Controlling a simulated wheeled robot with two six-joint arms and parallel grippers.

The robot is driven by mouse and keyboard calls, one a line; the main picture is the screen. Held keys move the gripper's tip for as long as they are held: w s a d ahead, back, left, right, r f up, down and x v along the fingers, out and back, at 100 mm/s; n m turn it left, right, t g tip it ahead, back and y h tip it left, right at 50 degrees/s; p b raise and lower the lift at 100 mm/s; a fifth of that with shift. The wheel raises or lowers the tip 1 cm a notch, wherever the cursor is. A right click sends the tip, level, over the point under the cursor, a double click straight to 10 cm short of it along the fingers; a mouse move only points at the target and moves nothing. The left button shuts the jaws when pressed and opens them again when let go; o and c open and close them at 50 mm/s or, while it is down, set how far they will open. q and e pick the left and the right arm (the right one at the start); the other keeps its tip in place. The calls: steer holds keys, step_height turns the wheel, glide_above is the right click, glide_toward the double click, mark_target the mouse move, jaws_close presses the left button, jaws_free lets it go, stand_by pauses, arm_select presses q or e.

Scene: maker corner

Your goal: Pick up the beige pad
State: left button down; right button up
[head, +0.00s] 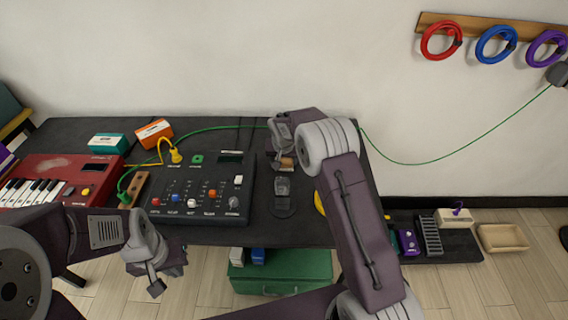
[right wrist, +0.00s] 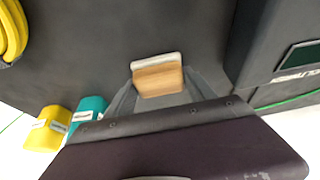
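The pad shows in the right wrist view as a small block, the beige pad (right wrist: 158,78), with a wood-coloured side and a pale edge. It lies between the two fingertips of my right gripper (right wrist: 160,88), which come close to its sides; whether they press on it I cannot tell. In the head view, the pad (head: 287,163) is a small tan patch at the tip of my right gripper (head: 281,152), over the back of the black table, mostly hidden. My left gripper (head: 155,285) hangs in front of the table, away from the pad; its opening is unclear.
A black mixer (head: 205,200) stands left of the pad, with a green cable (head: 215,128) behind. A red keyboard (head: 60,180), teal box (head: 108,143) and orange box (head: 154,131) are further left. A yellow coil (right wrist: 10,35) lies on the other side.

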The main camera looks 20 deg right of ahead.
mark_target(284, 159)
steer(key=c, duration=0.3)
step_height(284, 159, up, 10)
steer(key=shift+p, duration=0.9)
